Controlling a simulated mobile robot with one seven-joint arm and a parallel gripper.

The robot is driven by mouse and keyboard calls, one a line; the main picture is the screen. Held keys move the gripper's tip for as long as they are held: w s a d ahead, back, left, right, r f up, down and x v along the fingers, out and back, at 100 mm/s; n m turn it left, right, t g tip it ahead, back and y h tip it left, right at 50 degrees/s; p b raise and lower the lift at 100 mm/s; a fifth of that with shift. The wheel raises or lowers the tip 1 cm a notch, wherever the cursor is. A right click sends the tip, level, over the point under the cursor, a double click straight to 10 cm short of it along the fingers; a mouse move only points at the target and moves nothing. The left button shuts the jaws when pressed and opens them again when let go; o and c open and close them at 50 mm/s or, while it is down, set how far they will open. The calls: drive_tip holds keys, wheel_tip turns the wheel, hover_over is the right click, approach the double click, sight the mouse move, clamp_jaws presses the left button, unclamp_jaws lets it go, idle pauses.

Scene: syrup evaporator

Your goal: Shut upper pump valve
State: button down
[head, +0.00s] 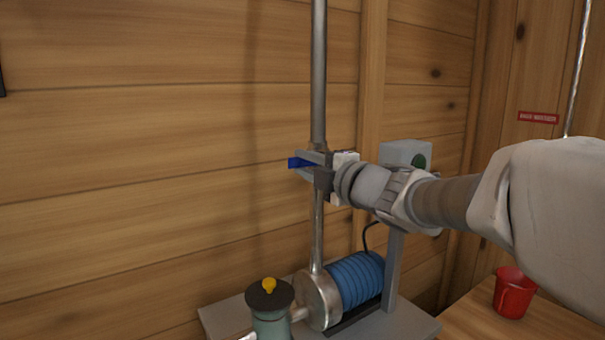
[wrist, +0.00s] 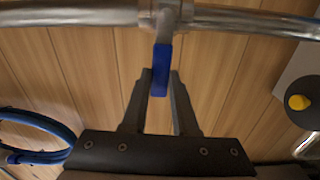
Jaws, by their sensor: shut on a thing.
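The upper pump valve sits on a vertical metal pipe (head: 318,70) above the pump. Its blue handle (head: 296,163) pokes out to the left past my gripper (head: 316,165) in the head view. In the wrist view the pipe (wrist: 70,15) runs across the top, and the blue handle (wrist: 161,72) points away from it, looking crosswise to the pipe. My gripper (wrist: 160,80) is shut on the handle's end, one finger on each side. My gripper and wrist hide much of the valve body in the head view.
Below stand the blue-ribbed pump motor (head: 355,280) and a green-grey canister with a yellow knob (head: 269,286). A grey switch box (head: 405,153) on a post is behind my wrist. A red mug (head: 512,293) stands on the wooden surface at right. The wooden wall is close behind the pipe.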

drive_tip(key=shift+f+n+b, duration=0.25)
drive_tip(key=shift+n+b, duration=0.05)
idle(0.4)
drive_tip(key=c, duration=0.7)
unclamp_jaws()
drive_tip(key=p+v, duration=0.3)
drive_tip(key=v, duration=1.4)
drive_tip(key=shift+s+d, duration=0.15)
